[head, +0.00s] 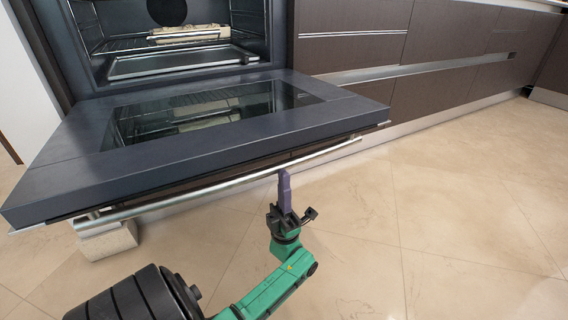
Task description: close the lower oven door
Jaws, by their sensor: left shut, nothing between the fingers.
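The lower oven door (75,170) is folded down and lies open, roughly level, with its dark glass panel facing up. Its silver bar handle (200,190) runs along the front edge. The oven cavity (220,15) behind it is open to view. My left gripper (284,175) is at the front edge, its purple fingers pointing up and shut with nothing between them. The fingertips are at the handle, right of its middle; I cannot tell whether they touch it. My right gripper is out of view.
Inside the oven, a wire rack (120,43) bears a pale item (188,34), with a tray (180,62) below it. Dark drawer cabinets (430,50) line the right side. The beige tiled floor (440,220) is clear at front right.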

